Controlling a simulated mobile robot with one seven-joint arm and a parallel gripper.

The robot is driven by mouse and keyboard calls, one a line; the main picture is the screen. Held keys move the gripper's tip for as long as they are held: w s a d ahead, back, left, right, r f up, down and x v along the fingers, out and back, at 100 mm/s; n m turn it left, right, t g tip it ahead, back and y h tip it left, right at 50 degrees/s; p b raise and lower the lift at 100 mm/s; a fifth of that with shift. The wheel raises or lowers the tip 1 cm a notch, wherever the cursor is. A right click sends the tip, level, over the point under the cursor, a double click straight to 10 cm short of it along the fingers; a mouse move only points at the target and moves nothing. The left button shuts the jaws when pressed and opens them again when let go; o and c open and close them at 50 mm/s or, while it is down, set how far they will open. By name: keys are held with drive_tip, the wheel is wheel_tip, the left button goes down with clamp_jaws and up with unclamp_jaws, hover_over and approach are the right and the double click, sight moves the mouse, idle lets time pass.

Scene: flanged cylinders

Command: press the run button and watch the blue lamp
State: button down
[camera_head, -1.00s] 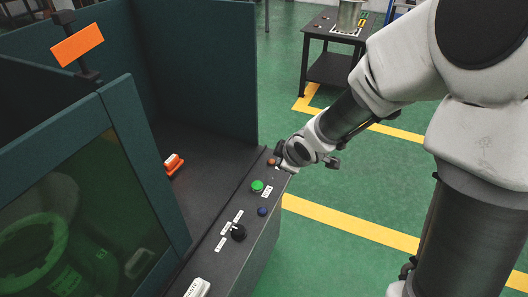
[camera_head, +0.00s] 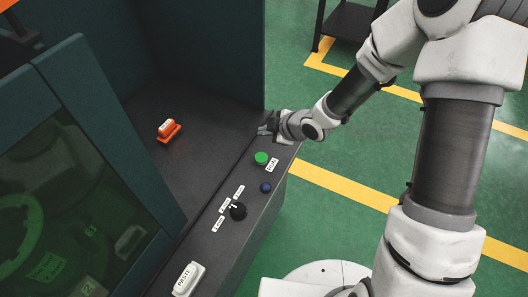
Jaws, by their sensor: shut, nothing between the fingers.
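The green run button (camera_head: 261,158) sits on the dark front ledge of the machine, with a white RUN label (camera_head: 272,165) beside it. The blue lamp (camera_head: 265,187) is a small dark blue dome just below the button in the picture; it looks unlit. My gripper (camera_head: 264,129) is shut and empty at the far end of the ledge, beyond the green button and apart from it in the picture. The arm hides part of the ledge's far end.
A black selector knob (camera_head: 238,211) with white labels and a white PASTE block (camera_head: 188,279) are nearer on the ledge. An orange block (camera_head: 168,130) lies on the machine bed. A dark panel with a tinted window (camera_head: 60,215) stands left.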

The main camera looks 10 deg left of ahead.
sight(264, 158)
idle(0.4)
wheel_tip(264, 158, down, 9)
drive_tip(key=b, duration=0.7)
drive_tip(key=shift+r+b, duration=0.1)
drive_tip(key=shift+b, duration=0.25)
idle(1.5)
drive_tip(key=shift+f+b, duration=0.45)
drive_tip(key=shift+b, duration=0.05)
drive_tip(key=shift+f+b, duration=0.5)
idle(0.5)
drive_tip(key=shift+r, duration=0.1)
drive_tip(key=shift+r+p, duration=0.75)
drive_tip(key=shift+r, duration=0.1)
drive_tip(key=shift+r, duration=0.1)
drive_tip(key=shift+r+p, duration=2.1)
drive_tip(key=shift+r, duration=0.3)
